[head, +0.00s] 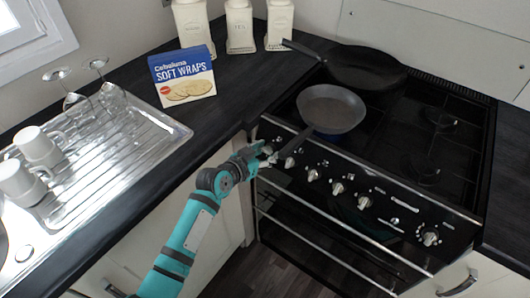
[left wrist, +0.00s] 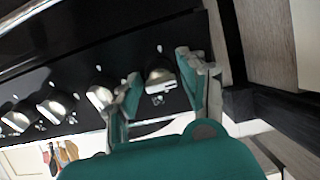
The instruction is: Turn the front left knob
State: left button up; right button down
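The black stove (head: 400,215) has a row of silver knobs on its front panel. My left gripper (head: 259,154) is at the left end of this panel. In the left wrist view its two teal fingers (left wrist: 160,66) are apart, one on each side of the end knob (left wrist: 158,82). I cannot tell whether either finger touches that knob. The neighbouring knob (left wrist: 100,96) is just outside the fingers. In the head view the gripper mostly hides the end knob, and the second knob (head: 290,162) shows beside it. My right gripper is not in view.
A frying pan (head: 331,108) sits on the front left of the hob, its handle reaching over the panel near my gripper. A dark pan (head: 368,67) is behind it. A soft wraps box (head: 183,77) and a drainer (head: 110,150) with mugs are to the left.

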pick_arm(q)
grip_shut()
jog(key=shift+d+r+n+p, duration=0.1)
jog(key=shift+n+p, duration=1.15)
jog(key=shift+n, duration=0.25)
jog(key=shift+s+n+y+p, duration=0.1)
jog(key=shift+n+y+p, duration=0.2)
jog(key=shift+n+p, duration=1.55)
jog(key=shift+n+b, duration=0.5)
jog(key=shift+n, duration=0.05)
jog(key=shift+o, duration=1.8)
grip_release()
